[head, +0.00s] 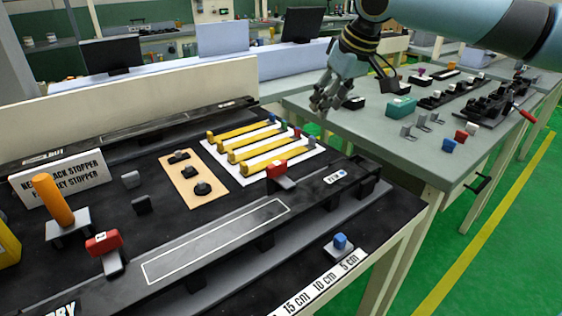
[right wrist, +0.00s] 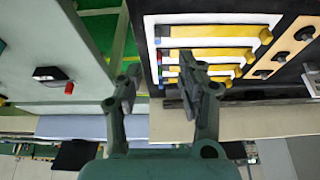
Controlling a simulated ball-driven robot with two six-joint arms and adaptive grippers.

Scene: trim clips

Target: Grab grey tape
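No grey tape can be made out for sure in either view. My right gripper (head: 322,103) hangs in the air above the gap between the black-topped bench and the grey table, beyond the yellow strips in the head view. In the right wrist view my right gripper (right wrist: 158,80) has its two fingers apart with nothing between them. The yellow strips (head: 262,165) with coloured ends lie on a white board on the black bench. They also show beyond the fingers in the right wrist view (right wrist: 222,55). My left gripper is not in view.
The black bench (head: 330,230) carries a tan board (head: 186,192) with black knobs, red-topped clamps (head: 103,243), an orange cylinder (head: 56,200) and a sign (head: 75,178). The grey table (head: 365,140) holds a teal box (head: 400,107), small grey clips (head: 408,132) and black fixtures.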

